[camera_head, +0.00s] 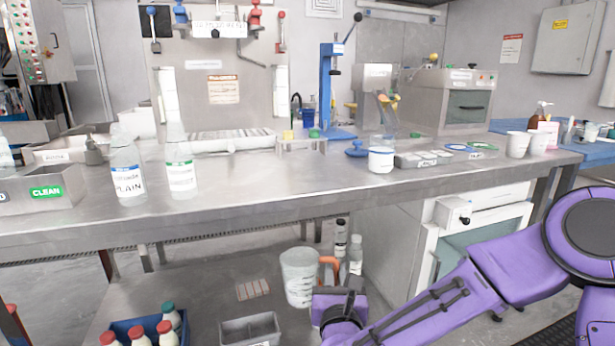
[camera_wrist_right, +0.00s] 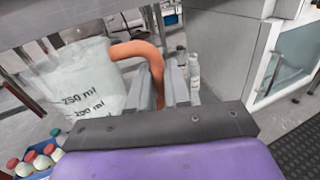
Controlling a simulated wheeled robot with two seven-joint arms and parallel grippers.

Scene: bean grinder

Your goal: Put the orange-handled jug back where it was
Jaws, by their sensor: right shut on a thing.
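The jug (camera_head: 299,279) is a translucent white measuring jug with an orange handle (camera_head: 330,266). In the head view it is at the lower shelf level, under the workbench. It also shows in the right wrist view (camera_wrist_right: 75,85), with dark volume marks and its orange handle (camera_wrist_right: 138,50) facing me. My right gripper (camera_head: 338,289) is at the jug's right side, shut on the orange handle. In the right wrist view the fingers (camera_wrist_right: 165,88) are on either side of the handle's lower part. Whether the jug's base touches the shelf cannot be told. My left gripper is out of view.
The steel bench top (camera_head: 270,184) overhangs the jug. A white cabinet (camera_head: 470,240) is to the right.

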